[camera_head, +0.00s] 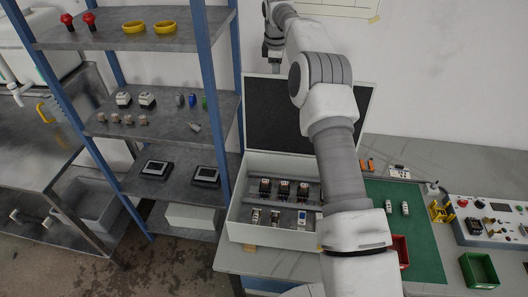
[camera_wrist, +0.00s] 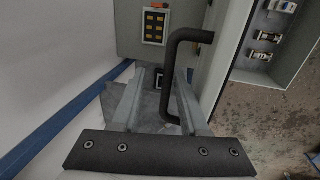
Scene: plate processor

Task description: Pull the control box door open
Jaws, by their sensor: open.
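The control box (camera_head: 238,225) is a pale case on the bench with its inside exposed in the head view. Its door (camera_head: 262,118) stands open, upright at the back, dark inner face showing. In the wrist view the door (camera_wrist: 226,50) is a pale panel on the right, with a black bar handle (camera_wrist: 178,80). My gripper (camera_wrist: 160,82) is open, with fingers spread near the handle. The handle overlaps the right finger; I cannot tell whether they touch. In the head view my arm reaches over the box, and the fingers are hidden behind the door's top left.
A shelf rack (camera_head: 215,70) with blue posts stands close on the left. A green mat (camera_head: 425,235), a red bin (camera_head: 401,248), a green bin (camera_head: 478,270) and a control panel (camera_head: 490,222) lie on the right. A panel with yellow keys (camera_wrist: 155,24) shows in the wrist view.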

